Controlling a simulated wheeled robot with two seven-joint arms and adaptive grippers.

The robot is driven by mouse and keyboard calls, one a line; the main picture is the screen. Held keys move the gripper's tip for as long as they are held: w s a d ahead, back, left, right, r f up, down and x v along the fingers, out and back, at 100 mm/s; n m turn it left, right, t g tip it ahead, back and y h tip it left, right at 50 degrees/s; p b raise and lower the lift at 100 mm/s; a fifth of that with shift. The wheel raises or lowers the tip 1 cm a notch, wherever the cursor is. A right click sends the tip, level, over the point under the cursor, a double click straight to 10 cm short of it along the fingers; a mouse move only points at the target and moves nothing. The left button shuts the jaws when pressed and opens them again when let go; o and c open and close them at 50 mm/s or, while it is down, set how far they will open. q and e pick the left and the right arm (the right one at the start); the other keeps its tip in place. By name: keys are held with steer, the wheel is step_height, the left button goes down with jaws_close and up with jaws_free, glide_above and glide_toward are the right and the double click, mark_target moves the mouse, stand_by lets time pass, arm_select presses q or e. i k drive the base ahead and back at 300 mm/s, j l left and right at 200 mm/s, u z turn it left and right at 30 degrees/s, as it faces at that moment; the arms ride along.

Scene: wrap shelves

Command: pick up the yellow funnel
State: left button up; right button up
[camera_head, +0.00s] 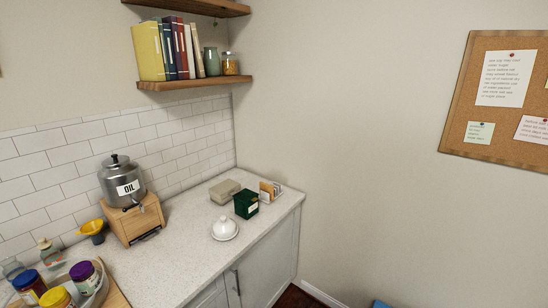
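The yellow funnel (91,227) is on the counter at the left, just left of the wooden stand under the oil dispenser. Its wide mouth faces up, and it seems to sit on top of a small dark container (97,239). Neither of my grippers shows in the head view, so their distance from the funnel cannot be told.
The metal oil dispenser (121,179) on its wooden stand (134,219) is close by the funnel. Jars with coloured lids (85,273) and glass bottles (48,249) crowd the lower left.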

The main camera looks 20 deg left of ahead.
mark_target(92, 227)
steer(key=i+j+u, duration=0.1)
steer(key=i+u, duration=0.8)
steer(key=i+l+u, duration=0.1)
steer(key=i+u, duration=0.35)
steer(key=i, duration=0.1)
